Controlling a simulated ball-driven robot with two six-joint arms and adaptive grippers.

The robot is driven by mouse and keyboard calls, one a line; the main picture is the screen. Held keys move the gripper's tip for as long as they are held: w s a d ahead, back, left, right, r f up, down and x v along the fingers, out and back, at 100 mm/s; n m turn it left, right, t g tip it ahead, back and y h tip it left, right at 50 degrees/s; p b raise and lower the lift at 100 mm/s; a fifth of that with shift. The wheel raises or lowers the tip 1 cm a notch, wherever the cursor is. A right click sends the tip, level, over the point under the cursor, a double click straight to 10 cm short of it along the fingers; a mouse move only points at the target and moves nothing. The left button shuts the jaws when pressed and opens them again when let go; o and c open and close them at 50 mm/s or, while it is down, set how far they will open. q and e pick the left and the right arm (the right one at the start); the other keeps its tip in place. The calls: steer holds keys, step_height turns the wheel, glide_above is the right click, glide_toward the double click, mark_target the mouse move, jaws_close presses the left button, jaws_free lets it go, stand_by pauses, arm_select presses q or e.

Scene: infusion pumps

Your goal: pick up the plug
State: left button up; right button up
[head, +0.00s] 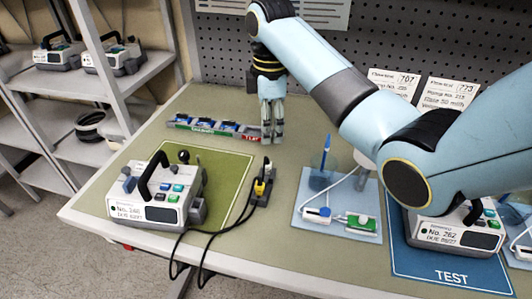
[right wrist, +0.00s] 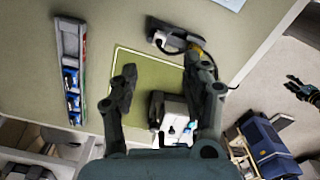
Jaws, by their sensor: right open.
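The plug (head: 260,187), with yellow on it, sits at a small black socket block on the right edge of the green mat; a black cable runs from it towards the table's front edge. The block also shows in the right wrist view (right wrist: 178,36), beyond the fingers, with the plug's yellow part beside it. My right gripper (head: 271,138) points down over the back of the table, behind the plug and apart from it. Its fingers (right wrist: 162,82) are spread and empty. A dark gripper, seemingly my left (right wrist: 303,90), shows small at the right wrist view's edge, off the table.
Pump No. 240 (head: 158,200) stands on the green mat (head: 222,170), left of the plug. A tray with blue items (head: 212,129) lies beside my right gripper. A blue tray (head: 337,232) and a pump on the TEST mat (head: 450,262) are to the right.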

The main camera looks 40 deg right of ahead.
mark_target(267, 160)
steer(key=shift+w+d+f, duration=0.15)
steer(key=shift+w+f, duration=0.05)
steer(key=shift+f, duration=0.25)
steer(key=shift+w+d+f, duration=0.1)
steer(key=shift+w+f, duration=0.1)
steer(key=shift+f, duration=0.25)
steer(key=shift+s+a+f, duration=0.1)
steer(key=shift+f, duration=0.55)
steer(key=shift+s+a+f, duration=0.1)
steer(key=shift+f, duration=1.15)
steer(key=f, duration=0.3)
steer(key=f+p, duration=0.1)
steer(key=f, duration=0.1)
steer(key=shift+a, duration=0.25)
arm_select(q)
steer(key=shift+s+r, duration=0.2)
steer(key=shift+r, duration=0.4)
arm_select(e)
steer(key=shift+c, duration=0.7)
jaws_close()
arm_select(q)
steer(key=shift+s, duration=0.4)
